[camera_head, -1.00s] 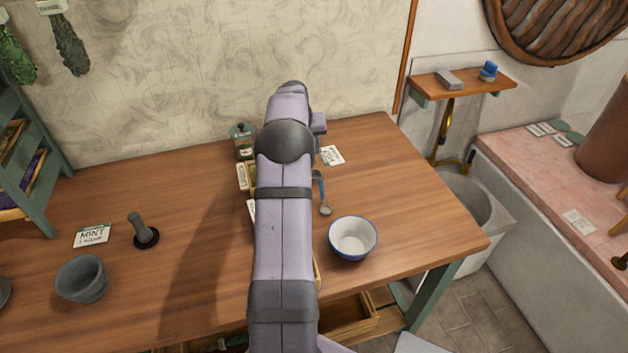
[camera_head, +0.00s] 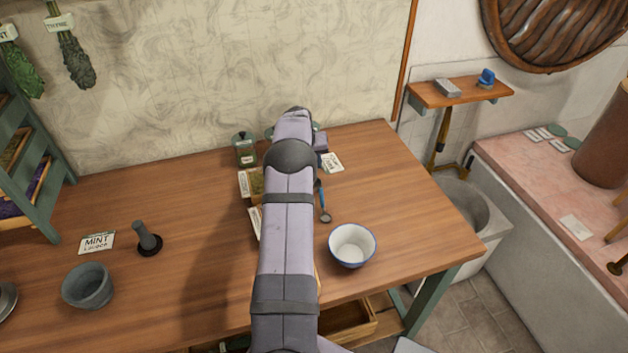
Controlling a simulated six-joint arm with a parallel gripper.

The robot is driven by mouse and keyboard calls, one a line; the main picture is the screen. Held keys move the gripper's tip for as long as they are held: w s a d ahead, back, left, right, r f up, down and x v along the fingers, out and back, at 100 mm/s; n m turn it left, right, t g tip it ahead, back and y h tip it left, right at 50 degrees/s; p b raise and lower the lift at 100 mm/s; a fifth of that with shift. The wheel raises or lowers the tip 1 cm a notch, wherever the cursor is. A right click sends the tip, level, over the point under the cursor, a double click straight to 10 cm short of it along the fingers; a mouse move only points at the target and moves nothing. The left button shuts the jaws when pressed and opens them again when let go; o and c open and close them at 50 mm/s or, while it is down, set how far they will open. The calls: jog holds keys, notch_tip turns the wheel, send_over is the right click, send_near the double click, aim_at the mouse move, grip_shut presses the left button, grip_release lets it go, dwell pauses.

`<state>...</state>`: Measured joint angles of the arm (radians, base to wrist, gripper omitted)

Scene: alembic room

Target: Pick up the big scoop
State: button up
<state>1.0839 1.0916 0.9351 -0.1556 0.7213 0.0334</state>
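A small scoop-like tool with a blue handle and a grey metal bowl (camera_head: 325,216) lies on the wooden table, just right of my arm. Its upper end is close to the arm's edge and may be partly covered. I cannot tell whether it is the big scoop, and no other scoop shows. My arm reaches across the table toward the wall. My gripper's fingers are hidden behind the arm, so their state and what they touch do not show.
A white bowl with a blue rim (camera_head: 352,246) stands right of my arm. A grey mortar (camera_head: 88,286), a pestle (camera_head: 147,238) and a mint card (camera_head: 97,242) are at left.

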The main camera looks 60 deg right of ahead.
jog(key=shift+x, duration=1.15)
grip_shut()
